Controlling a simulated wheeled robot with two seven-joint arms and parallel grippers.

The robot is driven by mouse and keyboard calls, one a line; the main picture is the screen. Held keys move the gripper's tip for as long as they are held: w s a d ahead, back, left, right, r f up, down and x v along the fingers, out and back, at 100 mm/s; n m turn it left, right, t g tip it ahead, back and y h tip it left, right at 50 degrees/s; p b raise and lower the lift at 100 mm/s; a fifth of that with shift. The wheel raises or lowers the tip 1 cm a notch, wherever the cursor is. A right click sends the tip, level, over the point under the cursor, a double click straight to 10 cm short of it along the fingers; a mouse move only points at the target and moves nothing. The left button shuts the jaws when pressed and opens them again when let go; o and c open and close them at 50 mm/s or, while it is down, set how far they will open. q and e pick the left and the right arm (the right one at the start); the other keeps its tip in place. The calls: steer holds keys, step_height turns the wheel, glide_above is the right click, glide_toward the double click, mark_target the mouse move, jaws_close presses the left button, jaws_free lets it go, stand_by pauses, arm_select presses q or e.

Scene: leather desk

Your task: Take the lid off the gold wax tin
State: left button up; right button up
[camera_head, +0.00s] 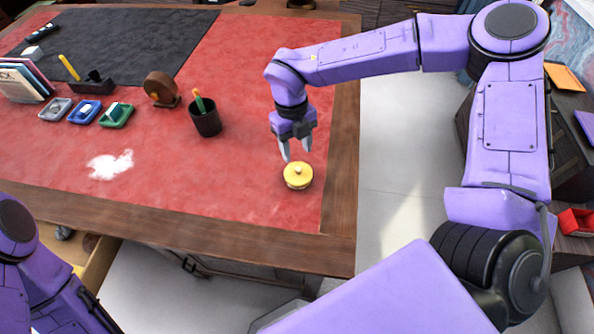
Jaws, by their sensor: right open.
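The gold wax tin (298,182) sits on the red leather desk top near its right front corner. Its yellow-gold lid (297,172) with a small knob is on top of it. My right gripper (296,156) points down just above the lid, with its two fingers apart and nothing between them. From this view I cannot tell how large the gap to the knob is. My left arm shows at the lower left, but its gripper is out of view.
A dark cup (205,121) with a tool in it stands left of the right gripper. A brown round object (160,89), small trays (115,114) and a white powder patch (110,164) lie farther left. The desk's wooden edge (340,190) is right of the tin.

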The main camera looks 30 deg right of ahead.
mark_target(298, 168)
steer(key=f, duration=0.2)
steer(key=f+p, duration=0.1)
steer(key=f, duration=0.3)
steer(key=shift+s+f+p, duration=0.1)
steer(key=shift+s+p, duration=0.25)
steer(key=shift+p, duration=0.05)
steer(key=shift+w+d+f, duration=0.1)
steer(key=shift+f, duration=0.3)
jaws_close()
